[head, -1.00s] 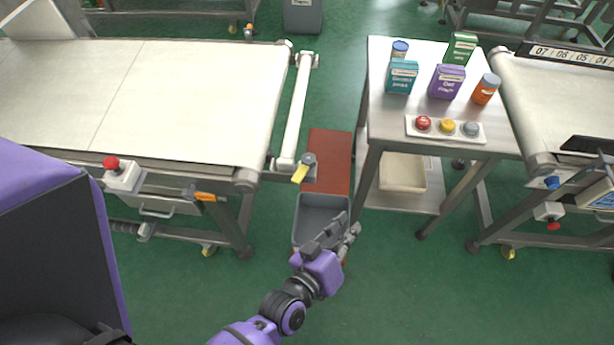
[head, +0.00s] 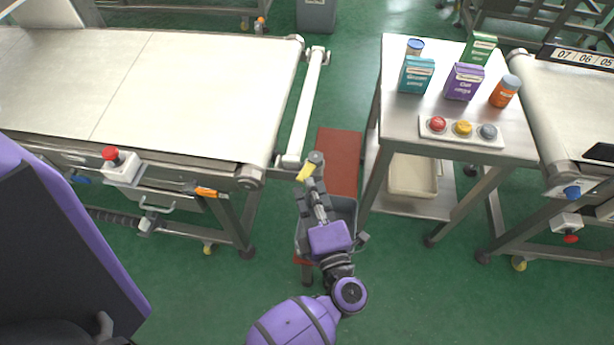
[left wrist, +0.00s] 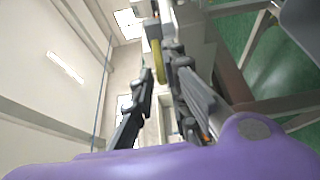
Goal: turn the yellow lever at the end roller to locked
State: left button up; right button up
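The yellow lever (head: 305,173) sits on a grey pivot at the near end of the white end roller (head: 303,110). It points down and to the left. My left gripper (head: 310,188) is just below the lever, with its fingertips close to the lever's free end. In the left wrist view the lever (left wrist: 158,62) shows between the tips of my two open fingers (left wrist: 163,78). I cannot tell whether either finger touches it. My right gripper is out of view.
A conveyor (head: 200,90) with a red stop button (head: 110,153) lies left of the roller. A red platform (head: 338,160) and a grey bin (head: 343,208) are below the gripper. A steel table (head: 400,115) with boxes, cans and a button panel stands to the right.

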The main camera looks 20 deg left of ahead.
aim_at(310, 169)
pick_arm(q)
jog(key=shift+x, duration=1.8)
grip_shut()
